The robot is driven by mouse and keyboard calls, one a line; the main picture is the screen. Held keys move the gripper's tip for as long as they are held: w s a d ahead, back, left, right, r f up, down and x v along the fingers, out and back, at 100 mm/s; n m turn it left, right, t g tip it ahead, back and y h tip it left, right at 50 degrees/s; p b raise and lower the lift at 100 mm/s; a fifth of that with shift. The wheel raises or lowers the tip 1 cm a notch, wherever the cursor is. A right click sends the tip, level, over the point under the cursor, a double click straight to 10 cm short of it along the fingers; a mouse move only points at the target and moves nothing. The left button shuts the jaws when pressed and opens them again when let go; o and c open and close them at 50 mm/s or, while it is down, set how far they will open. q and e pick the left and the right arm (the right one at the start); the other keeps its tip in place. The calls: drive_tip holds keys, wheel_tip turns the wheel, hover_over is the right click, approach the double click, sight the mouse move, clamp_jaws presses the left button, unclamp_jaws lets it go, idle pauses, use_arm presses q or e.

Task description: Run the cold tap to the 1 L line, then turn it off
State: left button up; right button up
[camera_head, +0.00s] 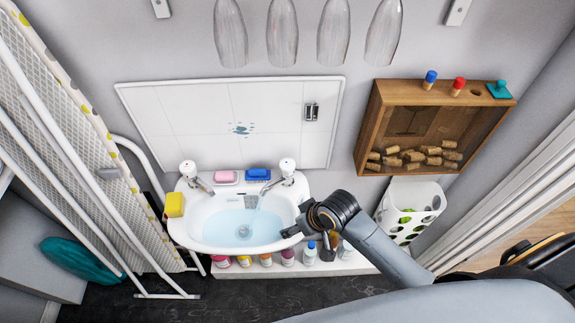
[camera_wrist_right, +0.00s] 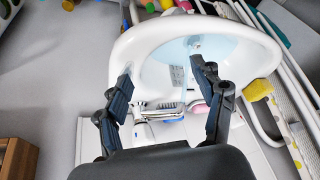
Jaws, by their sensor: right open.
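The white basin (camera_head: 185,235) is on the wall with clear bluish water (camera_head: 225,226) in it. It has a left tap (camera_head: 188,169) and a right tap (camera_head: 287,168), both white-topped with chrome spouts. The cap marks are too small to read surely. A small grey plate (camera_head: 251,201) is on the basin's back inner wall; no line on it is legible. My right gripper (camera_head: 288,232) is at the basin's right front rim, apart from the right tap. In the wrist view it (camera_wrist_right: 162,85) is open and empty. My left gripper is out of view.
Bottles (camera_head: 288,257) stand on a shelf below. A wooden cork box (camera_head: 366,135) and white basket (camera_head: 427,193) are right; an ironing board (camera_head: 85,150) is left.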

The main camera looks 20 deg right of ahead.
drive_tip(key=w+r, duration=0.7)
drive_tip(key=w, duration=0.2)
approach(288, 163)
drive_tip(key=shift+g, duration=0.3)
drive_tip(key=p+x, duration=0.2)
drive_tip(key=x, duration=0.7)
drive_tip(key=shift+w, duration=0.25)
drive_tip(key=shift+x, duration=0.85)
drive_tip(key=c, duration=1.1)
drive_tip(key=shift+p, duration=0.3)
drive_tip(key=shift+c, duration=0.2)
